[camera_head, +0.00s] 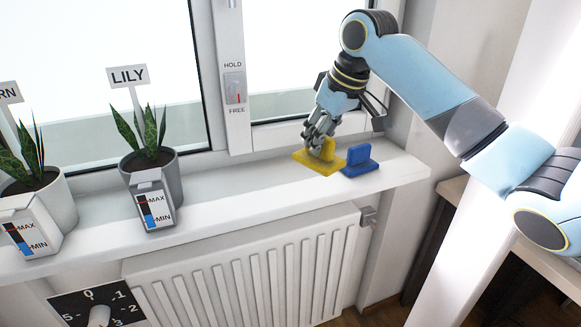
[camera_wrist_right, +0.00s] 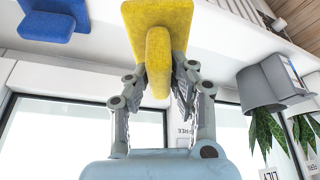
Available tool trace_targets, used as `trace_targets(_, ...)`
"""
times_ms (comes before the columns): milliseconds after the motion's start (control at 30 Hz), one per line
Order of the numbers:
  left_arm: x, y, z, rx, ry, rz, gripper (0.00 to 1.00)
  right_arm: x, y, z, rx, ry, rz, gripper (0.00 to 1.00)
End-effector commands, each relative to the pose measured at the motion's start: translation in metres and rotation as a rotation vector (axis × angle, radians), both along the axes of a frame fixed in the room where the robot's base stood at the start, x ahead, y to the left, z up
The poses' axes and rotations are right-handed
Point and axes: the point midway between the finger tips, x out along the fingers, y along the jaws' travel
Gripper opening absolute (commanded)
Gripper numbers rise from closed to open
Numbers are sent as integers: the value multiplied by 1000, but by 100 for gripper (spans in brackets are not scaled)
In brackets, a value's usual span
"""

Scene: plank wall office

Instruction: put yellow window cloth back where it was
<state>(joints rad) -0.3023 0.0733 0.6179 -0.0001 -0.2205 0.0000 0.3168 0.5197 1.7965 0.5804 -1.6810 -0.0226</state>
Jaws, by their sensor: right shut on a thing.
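The yellow window cloth (camera_head: 322,160) is at the right part of the window sill, a flat piece with an upright grip on it. My right gripper (camera_head: 318,142) is shut on that grip from above. In the right wrist view the yellow cloth (camera_wrist_right: 158,45) shows between the two fingers of the right gripper (camera_wrist_right: 158,85). From the head view I cannot tell whether the cloth rests on the sill or is just above it. A blue cloth (camera_head: 360,164) of the same shape stands right beside it. My left gripper is not in view.
The sill (camera_head: 255,190) is free between the yellow cloth and the potted LILY plant (camera_head: 150,165). A second potted plant (camera_head: 40,190) stands at far left. A window lever (camera_head: 235,90) is on the frame. A radiator (camera_head: 250,265) hangs below.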

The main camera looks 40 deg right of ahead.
Motion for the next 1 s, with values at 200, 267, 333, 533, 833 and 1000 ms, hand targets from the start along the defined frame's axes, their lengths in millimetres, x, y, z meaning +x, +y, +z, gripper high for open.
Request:
trace_targets(200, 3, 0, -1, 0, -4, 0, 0, 50, 16, -31, 4, 2, 3, 0)
trace_targets(267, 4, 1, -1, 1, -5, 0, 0, 60, 18, -37, 4, 1, 2, 0)
trace_targets(333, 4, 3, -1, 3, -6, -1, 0, 67, 20, -42, 2, 1, 3, 0)
trace_targets(533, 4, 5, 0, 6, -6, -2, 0, 72, 21, -59, -1, 3, 3, 0)
trace_targets(833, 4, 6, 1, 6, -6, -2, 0, 72, 22, -86, -2, 0, 4, 0)
trace_targets(1000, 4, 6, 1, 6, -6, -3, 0, 72, 21, -86, -2, 0, 4, 0)
